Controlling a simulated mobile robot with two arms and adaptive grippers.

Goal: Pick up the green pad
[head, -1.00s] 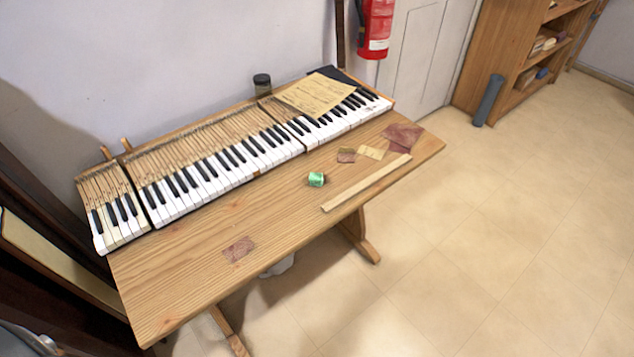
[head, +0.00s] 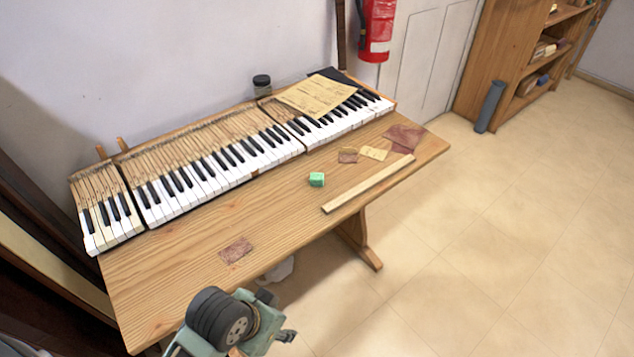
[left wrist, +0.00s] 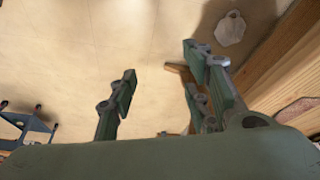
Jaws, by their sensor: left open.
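The green pad (head: 316,179) is a small block lying on the wooden table, in front of the keys and left of a wooden strip. The left wrist view does not show it. My left gripper is open and empty in the left wrist view (left wrist: 158,80), with floor between its fingers and the table edge to the right. In the head view my arm shows at the bottom, in front of the table and well short of the pad; its fingers are not clear there. My right gripper is not identifiable.
The table (head: 190,262) carries the piano keys (head: 205,175), a paper sheet (head: 315,95), a dark jar (head: 262,84), a wooden strip (head: 368,184) and reddish patches (head: 236,250). A white lump (head: 280,268) lies below the table. The tabletop around the pad is clear.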

